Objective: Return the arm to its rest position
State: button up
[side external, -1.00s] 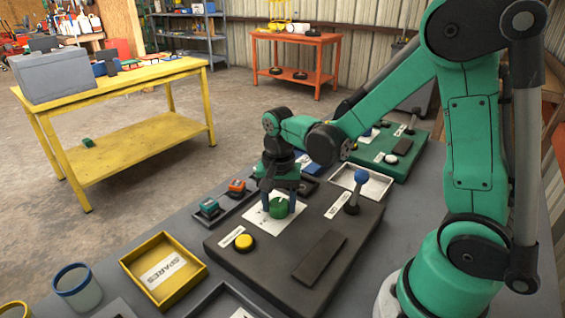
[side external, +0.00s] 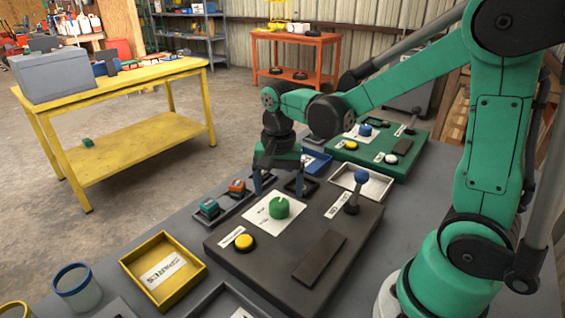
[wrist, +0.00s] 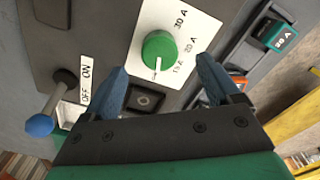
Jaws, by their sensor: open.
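My gripper (side external: 278,183) is open and empty, above the far edge of a dark control panel (side external: 262,263). A green knob (side external: 279,208) stands on a white label plate on that panel, apart from the fingers. In the wrist view, the green knob (wrist: 158,52) shows beyond the two blue fingertips (wrist: 160,85), its white pointer line facing the lower marking, which looks like 15 A. Nothing is between the fingers. The wrist view also shows a lever with a blue ball (wrist: 40,125) beside an ON/OFF label.
The panel also carries a yellow button (side external: 244,242) and the blue-ball lever (side external: 354,190). A yellow SPARES tray (side external: 196,283) and a blue cup (side external: 77,288) stand at the left. A green panel (side external: 400,165) and a white tray (side external: 375,187) lie behind. Teal and orange blocks sit in a dark tray (side external: 222,212).

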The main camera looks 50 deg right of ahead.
jog(key=shift+r, duration=0.85)
jog(key=shift+s+a+r+n+t, duration=0.2)
jog(key=shift+r+n+t, duration=0.1)
jog(key=shift+n, duration=0.2)
jog(key=s+a+r+n+t, duration=0.1)
jog(key=n+t, duration=0.1)
jog(key=n, duration=0.1)
jog(key=s+a+r+n+t, duration=0.1)
jog(key=n+t, duration=0.1)
jog(key=n, duration=0.2)
jog(key=s+a+r+n+t, duration=0.1)
jog(key=n+t, duration=0.1)
jog(key=n, duration=0.1)
jog(key=shift+s+a+r+t, duration=0.15)
jog(key=shift+s+r+t, duration=0.05)
jog(key=shift+r+t, duration=0.1)
